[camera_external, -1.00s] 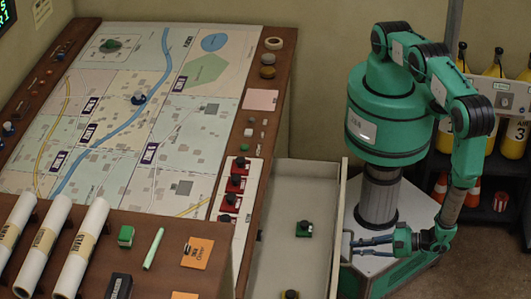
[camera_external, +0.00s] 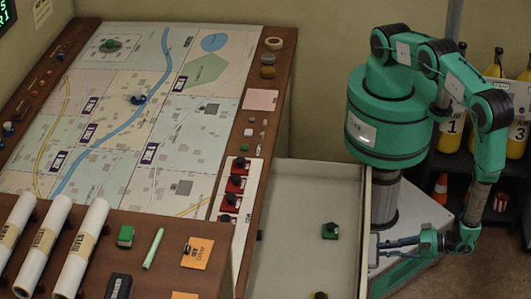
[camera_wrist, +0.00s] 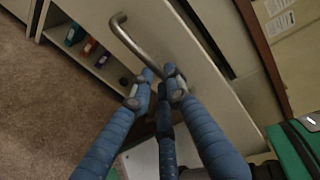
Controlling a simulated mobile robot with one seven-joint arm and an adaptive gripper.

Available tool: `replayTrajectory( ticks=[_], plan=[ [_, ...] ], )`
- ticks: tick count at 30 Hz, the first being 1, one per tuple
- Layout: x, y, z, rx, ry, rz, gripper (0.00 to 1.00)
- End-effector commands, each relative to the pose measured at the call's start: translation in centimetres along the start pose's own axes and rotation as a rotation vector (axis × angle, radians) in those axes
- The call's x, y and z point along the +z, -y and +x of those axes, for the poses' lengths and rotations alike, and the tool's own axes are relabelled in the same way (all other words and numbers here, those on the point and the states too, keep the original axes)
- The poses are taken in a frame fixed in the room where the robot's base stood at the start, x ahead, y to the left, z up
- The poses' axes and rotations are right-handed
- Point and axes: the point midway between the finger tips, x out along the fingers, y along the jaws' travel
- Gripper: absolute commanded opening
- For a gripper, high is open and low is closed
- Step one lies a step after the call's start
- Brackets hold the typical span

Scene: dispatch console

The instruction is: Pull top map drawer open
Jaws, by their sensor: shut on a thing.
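The top map drawer (camera_external: 295,195) is a pale open tray sticking out from the right side of the map console. Its front panel (camera_wrist: 205,85) fills much of the wrist view. A curved metal bar handle (camera_wrist: 128,38) is fixed to that panel. My gripper (camera_external: 378,245) is at the outer face of the drawer front. In the wrist view its blue fingers (camera_wrist: 160,85) are closed around the lower end of the handle; the tips partly hide it. A green block with a dark knob (camera_external: 329,231) lies inside the drawer.
The console top holds a large map (camera_external: 120,120), rolled papers (camera_external: 80,250) and small items. A shelf with yellow bottles (camera_external: 452,125) and an orange cone (camera_external: 441,190) stands at the right. The wrist view shows a lower shelf with coloured items (camera_wrist: 90,47).

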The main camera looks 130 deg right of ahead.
Motion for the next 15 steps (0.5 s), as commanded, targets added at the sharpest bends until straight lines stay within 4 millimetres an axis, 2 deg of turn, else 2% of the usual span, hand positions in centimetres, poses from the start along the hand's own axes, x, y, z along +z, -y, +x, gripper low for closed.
replayTrajectory(
  ticks=[3,4,6,7,15],
  plan=[
    [0.09,-0.05,0.01,0.002,0.001,0.001,0.00],
    [0.09,-0.05,0.02,0.002,0.001,0.001,0.17],
    [0.08,-0.04,0.03,0.002,0.001,0.000,0.31],
    [0.08,-0.04,0.03,0.001,0.001,0.000,0.35],
    [0.03,-0.01,0.05,0.001,0.000,0.000,0.35]
  ],
)
